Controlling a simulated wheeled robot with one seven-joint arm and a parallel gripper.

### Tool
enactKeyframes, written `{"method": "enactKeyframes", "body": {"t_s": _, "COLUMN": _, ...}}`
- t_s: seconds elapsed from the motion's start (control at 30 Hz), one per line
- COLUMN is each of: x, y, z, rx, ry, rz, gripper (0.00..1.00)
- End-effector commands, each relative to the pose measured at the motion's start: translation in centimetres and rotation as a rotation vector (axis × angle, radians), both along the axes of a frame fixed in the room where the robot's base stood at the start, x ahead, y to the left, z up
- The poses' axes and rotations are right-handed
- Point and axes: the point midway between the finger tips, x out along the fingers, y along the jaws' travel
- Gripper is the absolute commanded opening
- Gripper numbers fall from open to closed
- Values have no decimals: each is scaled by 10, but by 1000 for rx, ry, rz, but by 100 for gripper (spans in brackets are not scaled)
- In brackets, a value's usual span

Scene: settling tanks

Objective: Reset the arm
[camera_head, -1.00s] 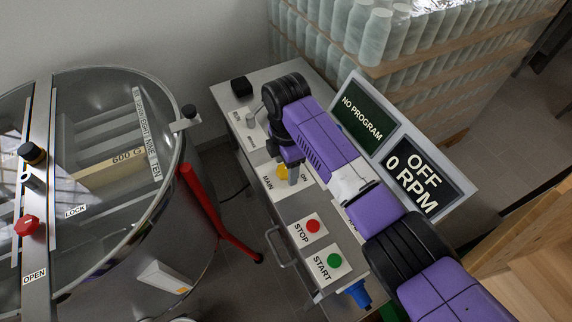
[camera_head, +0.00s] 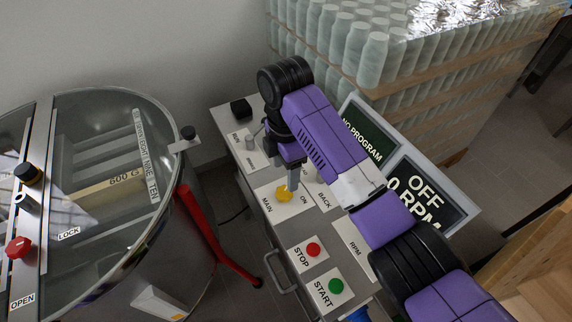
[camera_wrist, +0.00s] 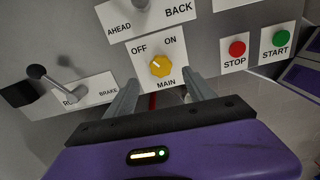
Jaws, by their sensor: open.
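My purple arm reaches over the grey control panel in the head view. My gripper (camera_head: 292,178) points down above the yellow MAIN knob (camera_head: 284,194). In the wrist view my gripper (camera_wrist: 160,90) is open, with its two fingers apart on either side of the MAIN plate and nothing between them. The yellow knob (camera_wrist: 160,66) sits on that plate between the OFF and ON labels, just beyond the fingertips. I cannot tell if the fingers touch the panel. The display (camera_head: 424,194) reads OFF and RPM, partly covered by my arm; another screen (camera_head: 367,132) reads NO PROGRAM.
A red STOP button (camera_head: 312,250) and green START button (camera_head: 336,286) are on the panel. A lever (camera_wrist: 52,80) stands by the BRAKE label. A round lidded tank (camera_head: 100,190) is at left, with a red leg (camera_head: 212,240). Stacked jars (camera_head: 350,50) stand behind.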

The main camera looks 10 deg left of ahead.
Motion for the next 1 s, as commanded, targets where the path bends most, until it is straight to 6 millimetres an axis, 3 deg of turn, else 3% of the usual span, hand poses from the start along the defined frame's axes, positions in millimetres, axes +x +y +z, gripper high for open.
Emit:
{"method": "enactKeyframes", "body": {"t_s": 0.3, "x": 1, "y": 1, "z": 0, "rx": 5, "ry": -6, "rz": -31, "gripper": 63}}
{"method": "enactKeyframes", "body": {"t_s": 0.47, "x": 32, "y": 25, "z": 9, "rx": 110, "ry": -138, "rz": -169, "gripper": 63}}
{"method": "enactKeyframes", "body": {"t_s": 0.6, "x": 65, "y": 58, "z": 36, "rx": 296, "ry": -300, "rz": -303, "gripper": 63}}
{"method": "enactKeyframes", "body": {"t_s": 0.7, "x": 74, "y": 77, "z": 43, "rx": 445, "ry": -372, "rz": -404, "gripper": 63}}
{"method": "enactKeyframes", "body": {"t_s": 0.87, "x": 73, "y": 94, "z": 45, "rx": 706, "ry": -441, "rz": -585, "gripper": 63}}
{"method": "enactKeyframes", "body": {"t_s": 1.0, "x": 60, "y": 91, "z": 43, "rx": 927, "ry": -470, "rz": -752, "gripper": 63}}
